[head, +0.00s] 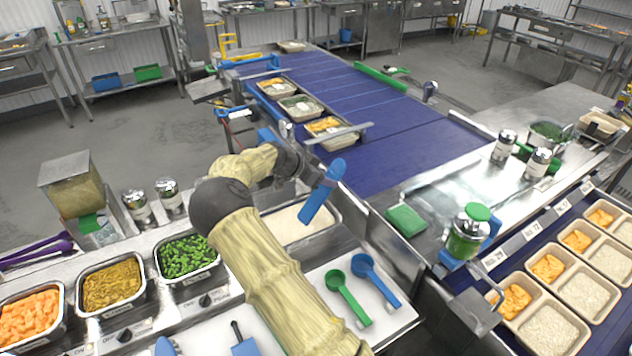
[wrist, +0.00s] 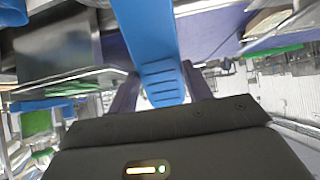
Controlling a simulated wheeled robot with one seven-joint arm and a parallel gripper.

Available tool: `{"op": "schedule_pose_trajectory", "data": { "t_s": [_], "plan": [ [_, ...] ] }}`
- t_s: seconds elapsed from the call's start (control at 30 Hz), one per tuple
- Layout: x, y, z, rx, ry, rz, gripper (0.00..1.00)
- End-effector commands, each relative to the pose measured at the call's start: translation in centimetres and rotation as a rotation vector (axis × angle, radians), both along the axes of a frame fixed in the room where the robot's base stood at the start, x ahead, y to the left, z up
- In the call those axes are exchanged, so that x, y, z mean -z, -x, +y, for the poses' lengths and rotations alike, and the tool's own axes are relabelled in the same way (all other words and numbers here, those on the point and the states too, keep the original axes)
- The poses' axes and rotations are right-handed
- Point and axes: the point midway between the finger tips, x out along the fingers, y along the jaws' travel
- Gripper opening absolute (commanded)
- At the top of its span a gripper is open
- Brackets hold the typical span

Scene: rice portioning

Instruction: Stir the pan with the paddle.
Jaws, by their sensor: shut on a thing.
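My gripper (head: 314,176) is shut on a blue paddle (head: 322,193), near the back edge of a steel pan of white rice (head: 305,221). The paddle is tilted, its lower end in front of the pan in the head view; I cannot tell whether it touches the rice. My forearm hides the pan's left part. In the wrist view the blue paddle (wrist: 146,35) runs up from between the dark fingers of my gripper (wrist: 160,88), its ribbed part between them. The rice does not show clearly there.
Pans of green peas (head: 186,256), brown food (head: 111,286) and orange pieces (head: 30,318) stand left. Green (head: 348,297) and blue (head: 375,279) scoops lie on a white board in front. A blue conveyor (head: 400,150) with filled trays lies behind; more trays (head: 547,327) stand right.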

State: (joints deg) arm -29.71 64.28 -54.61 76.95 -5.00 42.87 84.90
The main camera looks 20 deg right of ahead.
Motion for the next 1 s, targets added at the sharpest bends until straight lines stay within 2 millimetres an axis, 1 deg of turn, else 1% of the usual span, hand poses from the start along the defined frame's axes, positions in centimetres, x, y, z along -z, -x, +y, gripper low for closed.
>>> {"op": "schedule_pose_trajectory", "data": {
  "t_s": [0.2,0.37,0.67,0.77,1.0],
  "plan": [
    [0.1,-0.5,-2.1,0.001,0.0,-0.002,0.27],
    [0.0,-0.6,-3.0,0.0,0.0,0.0,0.27],
    [0.0,-0.6,-2.8,-0.001,0.0,0.0,0.27],
    [0.0,-0.5,-2.3,-0.001,0.0,0.0,0.27],
    [0.0,-0.1,-0.4,-0.001,0.0,0.0,0.27]
  ]
}}
